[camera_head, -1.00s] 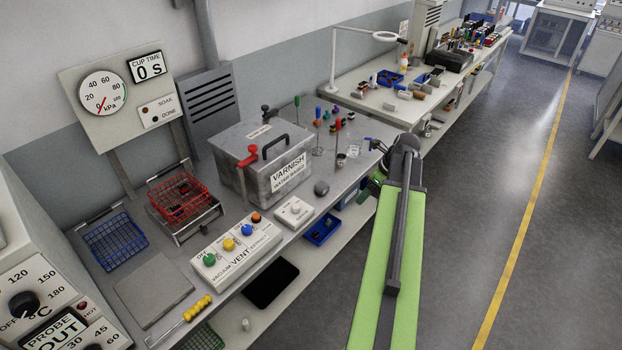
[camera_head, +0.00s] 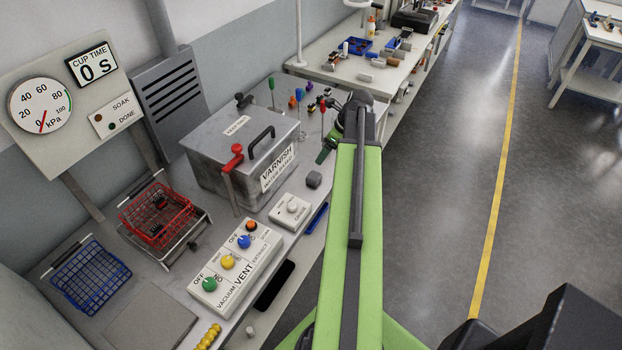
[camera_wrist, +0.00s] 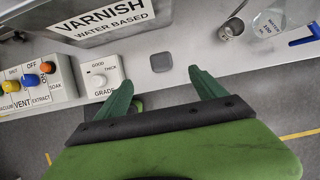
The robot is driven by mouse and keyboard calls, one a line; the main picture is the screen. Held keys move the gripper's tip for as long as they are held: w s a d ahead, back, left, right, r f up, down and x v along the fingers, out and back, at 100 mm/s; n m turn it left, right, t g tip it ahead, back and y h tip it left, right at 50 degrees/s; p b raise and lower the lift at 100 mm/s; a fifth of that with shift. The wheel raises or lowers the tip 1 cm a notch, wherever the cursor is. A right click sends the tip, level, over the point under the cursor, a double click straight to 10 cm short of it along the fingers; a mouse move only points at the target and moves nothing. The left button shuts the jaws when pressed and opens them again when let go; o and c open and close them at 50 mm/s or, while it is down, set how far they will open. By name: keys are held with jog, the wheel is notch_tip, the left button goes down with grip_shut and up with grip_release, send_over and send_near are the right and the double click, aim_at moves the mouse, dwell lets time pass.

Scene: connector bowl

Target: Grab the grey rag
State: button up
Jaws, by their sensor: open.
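The grey rag (camera_head: 314,180) is a small, dark grey folded lump on the bench, in front of the varnish tank and beside the white grade box. In the wrist view the rag (camera_wrist: 161,62) lies on the pale bench top, just beyond my fingertips and roughly midway between them. My gripper (camera_wrist: 160,80) is open and empty, its two green fingers spread to either side. In the head view my gripper (camera_head: 325,153) shows partly beyond the rag, and my arm hides much of it.
The varnish tank (camera_head: 242,158) with its red handle stands behind the rag. The grade box (camera_head: 290,210) and the vent panel (camera_head: 236,267) lie to its left. A metal cup (camera_wrist: 231,28) and a glass beaker (camera_wrist: 268,22) stand at the right in the wrist view.

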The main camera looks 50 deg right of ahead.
jog(key=b, duration=1)
send_near(313, 175)
jog(key=x, duration=0.5)
jog(key=shift+w, duration=0.3)
jog(key=shift+r, duration=0.1)
jog(key=b+x, duration=0.4)
jog(key=x, duration=0.1)
jog(key=shift+s+f+b, duration=0.15)
jog(key=shift+f+b, duration=0.1)
jog(key=shift+b, duration=0.1)
jog(key=shift+r, duration=0.15)
jog(key=shift+c, duration=0.3)
jog(key=c, duration=1.4)
jog(key=shift+r, duration=0.1)
